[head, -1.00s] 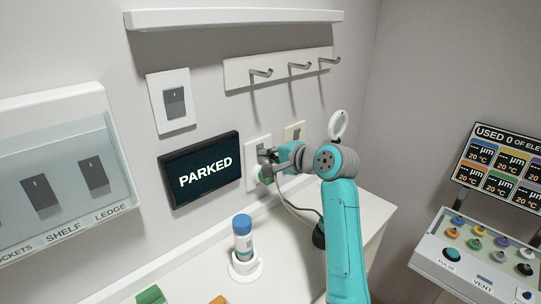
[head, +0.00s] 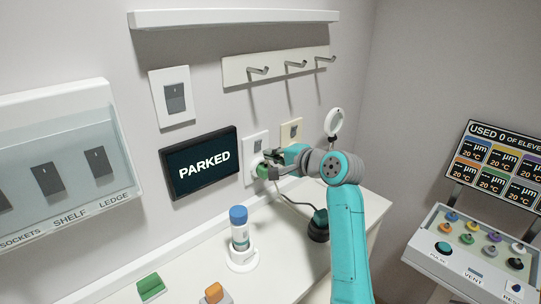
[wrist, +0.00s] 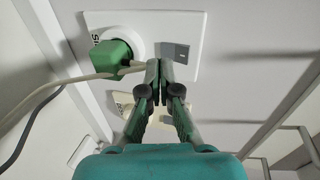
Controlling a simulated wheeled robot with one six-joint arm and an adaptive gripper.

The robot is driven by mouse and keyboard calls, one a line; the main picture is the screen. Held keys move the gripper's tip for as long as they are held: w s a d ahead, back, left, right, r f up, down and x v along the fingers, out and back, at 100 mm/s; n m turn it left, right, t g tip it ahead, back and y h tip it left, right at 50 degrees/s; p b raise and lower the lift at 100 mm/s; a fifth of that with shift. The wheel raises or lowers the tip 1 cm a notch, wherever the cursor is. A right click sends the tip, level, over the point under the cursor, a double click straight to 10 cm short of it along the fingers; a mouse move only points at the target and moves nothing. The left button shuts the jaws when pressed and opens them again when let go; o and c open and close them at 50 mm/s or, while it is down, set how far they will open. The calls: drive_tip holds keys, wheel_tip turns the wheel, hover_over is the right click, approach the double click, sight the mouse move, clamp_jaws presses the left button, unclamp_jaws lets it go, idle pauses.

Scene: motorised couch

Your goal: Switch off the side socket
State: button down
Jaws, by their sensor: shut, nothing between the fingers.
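The side socket (head: 250,146) is a white plate on the wall, right of the PARKED screen. In the wrist view the plate (wrist: 190,20) has a round outlet marked "SI", the rest of the word hidden, and a small grey switch (wrist: 181,52) beside it. A green plug (wrist: 108,58) with a pale cable sits in the outlet. My gripper (wrist: 160,66) is shut and empty, its tips in front of the plate between plug and switch, slightly below the switch. Whether they touch the plate I cannot tell. In the head view my gripper (head: 267,160) partly covers the plate and plug.
A beige plate (head: 291,131) is right of the socket. The PARKED screen (head: 200,165) is left, with hooks (head: 296,64) above. On the counter stand a blue-capped bottle (head: 239,228) and a dark green-topped object (head: 319,225). A button console (head: 480,245) is at right.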

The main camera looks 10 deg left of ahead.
drive_tip(key=s+d, duration=0.6)
drive_tip(key=d, duration=0.2)
drive_tip(key=shift+s+d, duration=0.15)
drive_tip(key=shift+s, duration=0.05)
